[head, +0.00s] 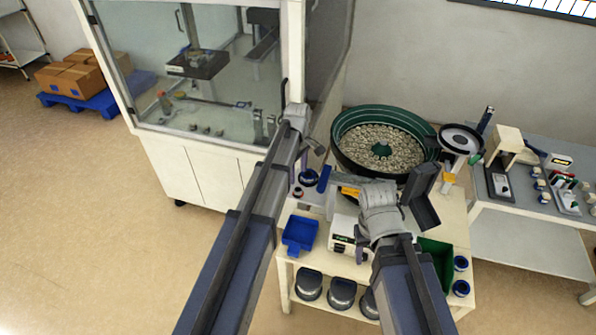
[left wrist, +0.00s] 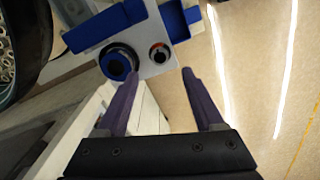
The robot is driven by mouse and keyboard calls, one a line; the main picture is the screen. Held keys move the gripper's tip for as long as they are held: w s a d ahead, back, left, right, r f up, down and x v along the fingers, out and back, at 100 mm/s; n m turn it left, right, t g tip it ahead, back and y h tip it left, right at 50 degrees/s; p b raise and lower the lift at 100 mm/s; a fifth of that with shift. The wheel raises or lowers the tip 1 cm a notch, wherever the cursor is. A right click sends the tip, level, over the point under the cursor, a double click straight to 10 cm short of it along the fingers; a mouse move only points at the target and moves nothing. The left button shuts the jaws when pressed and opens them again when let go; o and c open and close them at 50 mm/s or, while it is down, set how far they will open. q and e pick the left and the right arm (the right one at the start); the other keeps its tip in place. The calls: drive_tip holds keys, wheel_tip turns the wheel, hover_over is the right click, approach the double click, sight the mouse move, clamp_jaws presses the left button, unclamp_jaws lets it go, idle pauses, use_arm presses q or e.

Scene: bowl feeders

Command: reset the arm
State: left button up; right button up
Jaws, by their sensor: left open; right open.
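My left arm reaches up the middle of the head view, with its left gripper (head: 304,160) near the left edge of the feeder table, partly hidden by the wrist. In the left wrist view the left gripper (left wrist: 160,74) is open, with nothing between its two purple fingers. Its tips show against the table edge and floor, below a dark round part with a blue centre (left wrist: 118,64). My right arm comes up from the lower right. Its right gripper (head: 361,254) is mostly hidden behind the wrist, beside the white control box (head: 342,234); no held object shows.
A green bowl feeder (head: 342,122) full of small parts stands behind the arms. A blue bin (head: 300,236) sits at the table's front left. A glass-walled cabinet (head: 166,166) stands close at left. A side table (head: 520,235) stands at right. Floor at front left is clear.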

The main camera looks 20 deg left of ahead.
use_arm(q)
drive_tip(key=shift+r, duration=0.2)
idle(0.3)
drive_tip(key=s+d+m, duration=0.4)
drive_tip(key=s+m, duration=0.2)
drive_tip(key=s, duration=0.2)
drive_tip(key=s+d+m, duration=0.5)
drive_tip(key=s+m, duration=0.1)
drive_tip(key=s, duration=0.2)
drive_tip(key=s+d+m+y, duration=0.1)
drive_tip(key=s+d+m, duration=0.3)
drive_tip(key=s+m, duration=0.2)
drive_tip(key=s, duration=0.2)
drive_tip(key=shift+s+d, duration=0.25)
drive_tip(key=shift+s, duration=0.05)
